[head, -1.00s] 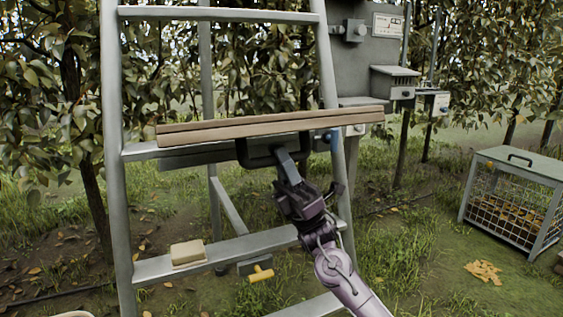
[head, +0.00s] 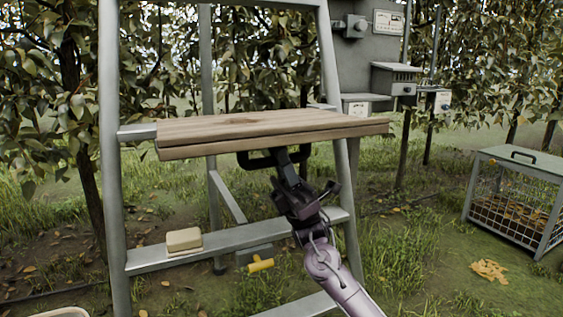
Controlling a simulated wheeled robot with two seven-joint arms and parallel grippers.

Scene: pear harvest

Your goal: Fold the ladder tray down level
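The ladder tray (head: 230,127) is a wooden board across the grey metal ladder (head: 114,200). It juts toward me with its top face showing and looks close to level; I cannot tell exactly. A black handle (head: 253,160) hangs under its front edge. My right gripper (head: 283,155) reaches up from below, its fingers shut around the handle bar right of its middle. The board hides the upper part of the handle. My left gripper is not in view.
A pale block (head: 184,240) sits on a lower step, with a yellow-handled tool (head: 260,265) beside that step. Grey boxes (head: 394,80) stand behind the ladder at right. A mesh crate (head: 515,200) stands on grass at far right.

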